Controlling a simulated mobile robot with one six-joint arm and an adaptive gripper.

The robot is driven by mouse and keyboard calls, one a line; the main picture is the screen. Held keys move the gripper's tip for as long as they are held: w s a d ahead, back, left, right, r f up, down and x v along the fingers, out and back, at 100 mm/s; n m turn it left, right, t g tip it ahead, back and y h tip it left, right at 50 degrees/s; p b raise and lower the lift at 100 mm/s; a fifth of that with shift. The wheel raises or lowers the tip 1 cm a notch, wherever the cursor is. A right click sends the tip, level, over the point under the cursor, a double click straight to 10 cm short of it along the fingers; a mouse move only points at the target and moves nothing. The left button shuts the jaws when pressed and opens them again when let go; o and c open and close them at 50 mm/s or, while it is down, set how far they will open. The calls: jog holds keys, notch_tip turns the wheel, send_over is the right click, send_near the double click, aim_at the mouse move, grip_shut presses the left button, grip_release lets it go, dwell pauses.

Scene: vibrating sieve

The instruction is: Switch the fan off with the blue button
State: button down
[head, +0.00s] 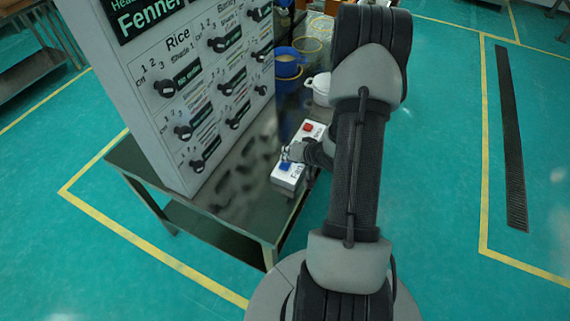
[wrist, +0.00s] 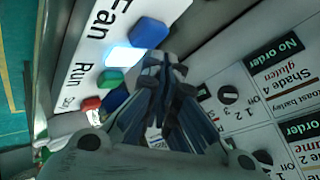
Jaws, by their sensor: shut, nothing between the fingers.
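The blue button (head: 285,165) sits at the near end of a white control box (head: 283,180) on the table in the head view. In the wrist view a blue button (wrist: 150,32) is on the white panel beside the word "Fan", with a glowing blue-white lamp (wrist: 123,57) next to it. My gripper (head: 289,153) is just above the near end of the box. Its fingers (wrist: 165,62) are shut and empty, with the tips close to the blue button in the wrist view. I cannot tell whether they touch it.
A red button (head: 307,127) is at the far end of the box. A tall grey cabinet with several black knobs (head: 164,88) stands to the left. A blue bucket (head: 287,62) and a white pot (head: 320,86) stand behind. Open floor (head: 445,150) lies to the right.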

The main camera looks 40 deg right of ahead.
jog(key=shift+f, duration=0.4)
jog(key=shift+f+b, duration=0.45)
jog(key=shift+f, duration=0.05)
dwell(0.8)
jog(key=shift+r+p, duration=0.95)
jog(key=shift+p, duration=0.05)
notch_tip(320, 180, up, 5)
jog(key=p, duration=0.5)
